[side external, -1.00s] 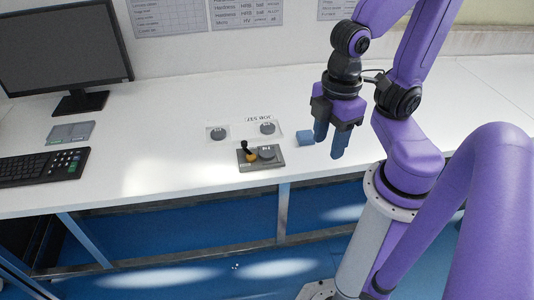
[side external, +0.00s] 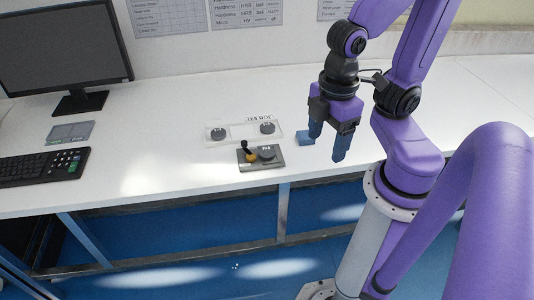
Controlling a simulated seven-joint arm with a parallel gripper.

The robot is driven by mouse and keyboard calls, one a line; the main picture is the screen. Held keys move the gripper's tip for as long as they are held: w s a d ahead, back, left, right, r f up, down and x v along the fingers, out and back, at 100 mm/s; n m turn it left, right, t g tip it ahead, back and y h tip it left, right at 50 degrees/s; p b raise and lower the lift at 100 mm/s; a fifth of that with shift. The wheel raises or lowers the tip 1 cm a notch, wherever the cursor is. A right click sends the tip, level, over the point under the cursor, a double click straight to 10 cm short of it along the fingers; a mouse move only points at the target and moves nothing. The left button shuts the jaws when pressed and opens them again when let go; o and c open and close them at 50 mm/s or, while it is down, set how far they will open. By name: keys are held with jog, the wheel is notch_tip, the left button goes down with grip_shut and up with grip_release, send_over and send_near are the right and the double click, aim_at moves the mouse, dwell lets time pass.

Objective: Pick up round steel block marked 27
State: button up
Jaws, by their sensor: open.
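Several small round steel blocks lie on the white bench. One grey block (side external: 218,134) is on the left of a pale card, and another (side external: 267,128) is on its right. A third round block (side external: 267,152) sits on a dark fixture (side external: 246,166), beside a black-knobbed lever. The marks on the blocks are too small to read, so I cannot tell which is 27. My gripper (side external: 327,144) is open and empty, above the bench's front part, to the right of the blocks. Its blue fingers point down and touch none of the round blocks.
A small blue block (side external: 304,139) lies close to my left finger in the picture. A pale card (side external: 243,131) with upside-down print lies under two blocks. A keyboard (side external: 42,165), grey pad (side external: 70,132) and monitor (side external: 65,45) stand at left. The bench behind is clear.

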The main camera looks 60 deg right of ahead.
jog(key=w+a+f+n+h, duration=0.1)
jog(key=w+a+f+h, duration=0.2)
jog(key=w, duration=0.4)
jog(key=w+a+f+n+h, duration=0.1)
jog(key=w+a+f+h, duration=0.2)
jog(key=w, duration=0.4)
jog(key=n+h, duration=0.3)
jog(key=h, duration=0.5)
send_near(269, 152)
jog(key=shift+g, duration=0.5)
jog(key=x, duration=0.5)
jog(key=w+x, duration=0.1)
jog(key=x, duration=0.1)
jog(key=shift+d+f, duration=0.25)
jog(key=shift+d, duration=0.05)
jog(key=c, duration=1)
jog(key=shift+s, duration=0.1)
jog(key=shift+c, duration=0.2)
jog(key=shift+r, duration=0.15)
